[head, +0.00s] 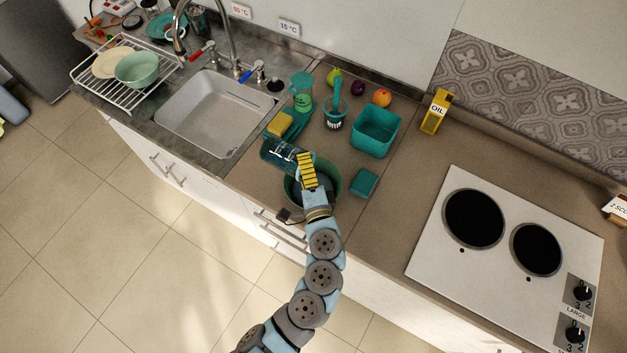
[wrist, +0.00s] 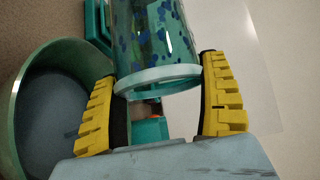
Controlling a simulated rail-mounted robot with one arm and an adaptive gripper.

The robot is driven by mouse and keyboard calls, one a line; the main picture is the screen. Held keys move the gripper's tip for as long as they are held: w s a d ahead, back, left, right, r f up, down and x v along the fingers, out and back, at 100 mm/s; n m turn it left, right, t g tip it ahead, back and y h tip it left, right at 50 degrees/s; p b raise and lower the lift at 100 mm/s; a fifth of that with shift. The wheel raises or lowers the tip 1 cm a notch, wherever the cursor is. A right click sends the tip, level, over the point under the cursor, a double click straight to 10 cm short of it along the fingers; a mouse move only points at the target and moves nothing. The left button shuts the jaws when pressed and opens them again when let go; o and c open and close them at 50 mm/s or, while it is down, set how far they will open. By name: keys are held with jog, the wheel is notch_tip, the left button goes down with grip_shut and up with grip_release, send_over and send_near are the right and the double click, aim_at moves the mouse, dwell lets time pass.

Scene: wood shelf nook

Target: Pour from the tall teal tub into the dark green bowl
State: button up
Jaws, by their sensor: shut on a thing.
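The tall teal tub (head: 280,153) is see-through, with dark blue bits inside that show in the wrist view (wrist: 152,38). My gripper (head: 307,161) is shut on it, with one yellow finger on each side near a pale rim or base ring. In the head view the tub lies tilted well over, pointing left. The dark green bowl (head: 334,184) stands on the counter beneath my gripper, partly hidden by it. In the wrist view the bowl (wrist: 45,112) is at the left, and the visible part of its inside looks empty. I see no bits falling.
A square teal container (head: 376,134), a small teal block (head: 365,182), a cup with a brush (head: 335,121) and a yellow sponge (head: 280,124) are close by. The sink (head: 213,115) is left, the hob (head: 505,250) right. Counter between bowl and hob is mostly clear.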

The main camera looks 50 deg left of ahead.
aim_at(293, 158)
jog(key=shift+w+d+m+t+y+b, duration=0.1)
jog(key=shift+d+m+t+y+b, duration=0.4)
jog(key=shift+b, duration=1.15)
